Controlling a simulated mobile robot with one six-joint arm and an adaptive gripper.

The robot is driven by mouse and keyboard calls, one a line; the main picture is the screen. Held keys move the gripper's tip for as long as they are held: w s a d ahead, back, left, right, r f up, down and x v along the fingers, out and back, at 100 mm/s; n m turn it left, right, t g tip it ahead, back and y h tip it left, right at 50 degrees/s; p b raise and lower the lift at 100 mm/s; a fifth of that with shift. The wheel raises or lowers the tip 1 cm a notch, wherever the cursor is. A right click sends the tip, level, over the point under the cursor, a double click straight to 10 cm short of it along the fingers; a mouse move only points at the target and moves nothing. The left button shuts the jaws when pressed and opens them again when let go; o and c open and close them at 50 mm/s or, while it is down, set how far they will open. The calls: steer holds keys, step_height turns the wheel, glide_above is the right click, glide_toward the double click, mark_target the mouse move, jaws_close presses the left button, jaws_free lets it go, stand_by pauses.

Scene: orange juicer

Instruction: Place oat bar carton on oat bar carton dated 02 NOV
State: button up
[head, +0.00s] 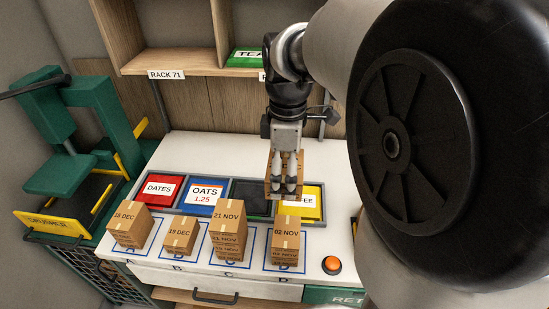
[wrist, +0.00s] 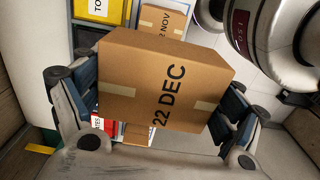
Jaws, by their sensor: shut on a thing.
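My gripper (head: 284,190) is shut on a brown carton marked 22 DEC (wrist: 165,80), which fills the middle of the wrist view between both fingers. In the head view the held carton (head: 273,187) is mostly hidden behind the fingers, above the row of coloured bins. The carton dated 02 NOV (head: 286,236) tops the stack on the marked spot D at the right of the front row. My gripper is behind and above that stack, apart from it. In the wrist view, part of a carton ending in "2 NOV" (wrist: 163,21) shows beyond the held carton.
Other cartons stand left of that stack: 21 NOV (head: 227,217), 19 DEC (head: 180,232) and one at A (head: 130,222). An orange button (head: 331,265) sits right of D. A green press (head: 70,150) stands left; a wooden shelf (head: 175,62) is behind.

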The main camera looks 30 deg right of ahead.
steer(key=shift+s+d+f, duration=0.45)
steer(key=shift+d, duration=0.1)
steer(key=b, duration=0.5)
glide_above(287, 231)
step_height(287, 231, down, 14)
steer(key=shift+w+f, duration=0.15)
steer(key=shift+f, duration=0.1)
steer(key=shift+f+b, duration=0.65)
steer(key=shift+f, duration=1.55)
steer(key=shift+f, duration=0.15)
steer(key=o, duration=0.8)
steer(key=shift+c, duration=0.2)
steer(key=shift+o, duration=1.2)
